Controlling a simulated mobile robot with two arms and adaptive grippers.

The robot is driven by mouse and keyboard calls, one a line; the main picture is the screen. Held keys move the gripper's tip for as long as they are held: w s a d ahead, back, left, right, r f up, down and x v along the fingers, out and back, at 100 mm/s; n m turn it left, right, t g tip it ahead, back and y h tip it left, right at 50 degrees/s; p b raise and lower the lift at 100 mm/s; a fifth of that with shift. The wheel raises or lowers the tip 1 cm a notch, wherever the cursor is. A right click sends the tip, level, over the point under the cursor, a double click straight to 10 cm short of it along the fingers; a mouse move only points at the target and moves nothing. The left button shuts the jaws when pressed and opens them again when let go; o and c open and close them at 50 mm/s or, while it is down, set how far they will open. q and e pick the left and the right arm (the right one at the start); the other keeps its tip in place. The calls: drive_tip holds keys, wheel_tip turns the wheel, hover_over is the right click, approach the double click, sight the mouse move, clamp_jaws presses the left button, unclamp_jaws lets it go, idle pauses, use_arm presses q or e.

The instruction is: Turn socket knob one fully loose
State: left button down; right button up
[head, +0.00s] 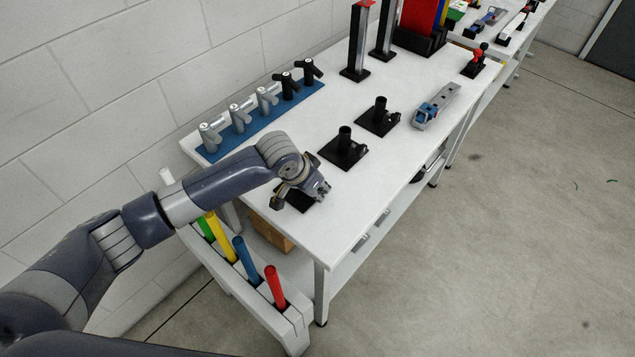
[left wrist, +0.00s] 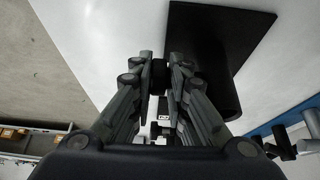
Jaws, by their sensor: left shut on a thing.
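My left gripper (head: 320,190) is over the nearest black socket at the front left of the white table. It covers most of that socket, and only part of the black base plate (head: 297,204) shows. In the left wrist view the gripper's fingers (left wrist: 160,72) are closed around a small dark knob (left wrist: 159,78) at the side of the black socket (left wrist: 218,92). The socket's square base (left wrist: 222,30) lies flat on the table. The knob is mostly hidden between the fingers, so its looseness cannot be seen. My right gripper is not in view.
Two more black sockets (head: 343,150) (head: 378,118) stand farther along the white table (head: 300,130). A blue rack (head: 215,152) with grey and black torches lies by the wall. A grey and blue tool (head: 436,106) lies at right. Coloured rods (head: 274,287) stand in a front holder.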

use_arm(q)
drive_tip(key=shift+a+t+h, duration=0.1)
drive_tip(key=shift+t+h, duration=0.4)
drive_tip(key=shift+t, duration=0.2)
drive_tip(key=c, duration=1.6)
unclamp_jaws()
drive_tip(key=shift+o, duration=0.2)
drive_tip(key=v, duration=1.2)
drive_tip(key=shift+s+a+f, duration=0.1)
drive_tip(key=shift+s, duration=0.05)
